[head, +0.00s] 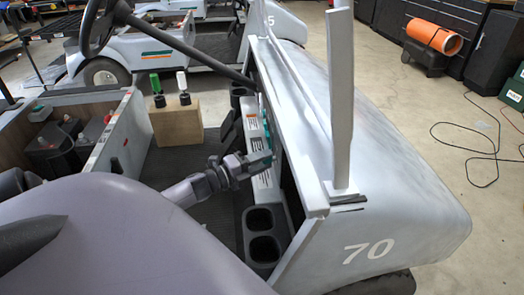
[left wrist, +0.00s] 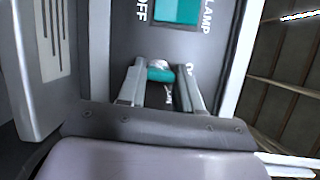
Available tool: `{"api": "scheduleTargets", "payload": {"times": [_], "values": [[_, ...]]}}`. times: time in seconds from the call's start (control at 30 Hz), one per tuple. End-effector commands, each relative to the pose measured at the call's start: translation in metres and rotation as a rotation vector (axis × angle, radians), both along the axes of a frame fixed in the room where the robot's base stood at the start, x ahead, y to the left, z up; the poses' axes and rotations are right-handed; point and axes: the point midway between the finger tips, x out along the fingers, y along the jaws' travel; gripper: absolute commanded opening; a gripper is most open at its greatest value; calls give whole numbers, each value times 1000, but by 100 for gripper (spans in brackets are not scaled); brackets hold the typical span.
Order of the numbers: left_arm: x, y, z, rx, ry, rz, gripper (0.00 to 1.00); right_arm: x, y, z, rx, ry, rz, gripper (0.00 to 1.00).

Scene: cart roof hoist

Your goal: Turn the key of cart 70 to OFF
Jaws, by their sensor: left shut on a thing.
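Cart 70 (head: 405,200) is pale grey, with a white "70" on its front body at the right of the head view. My left gripper (head: 268,158) reaches across the cart to its dashboard (head: 252,125). In the left wrist view the two fingers of this gripper (left wrist: 161,82) are closed on a small key (left wrist: 160,74) with a teal part, set in the dark switch panel (left wrist: 180,45). The fingers cover part of the lettering around the key, so its position cannot be read. My right gripper is in neither view.
A teal switch (left wrist: 176,11) marked "LAMP" and "OFF" is above the key in the wrist view. A steering wheel (head: 97,28), cup holders (head: 262,235) and a roof post (head: 340,100) stand around the arm. Another cart (head: 155,50) is behind.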

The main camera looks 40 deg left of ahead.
Motion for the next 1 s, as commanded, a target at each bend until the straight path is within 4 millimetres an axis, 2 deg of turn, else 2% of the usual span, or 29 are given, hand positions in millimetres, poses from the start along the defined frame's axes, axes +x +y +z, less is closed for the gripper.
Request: {"api": "scheduleTargets", "payload": {"times": [0.2, 0.7, 0.73, 0.77, 0.8, 1.0], "values": [[-1, 0, 0, -45, 38, -2, 4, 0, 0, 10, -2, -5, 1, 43], [-1, 0, -1, -59, 48, -1, 4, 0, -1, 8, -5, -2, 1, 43], [-1, 0, -1, -59, 48, -1, 44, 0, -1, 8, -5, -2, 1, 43], [0, 0, -1, -59, 48, -1, 54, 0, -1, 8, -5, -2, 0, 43], [0, 0, -1, -59, 47, -1, 60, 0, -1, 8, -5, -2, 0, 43], [0, 0, 0, -57, 47, -1, 60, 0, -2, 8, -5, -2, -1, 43]]}}
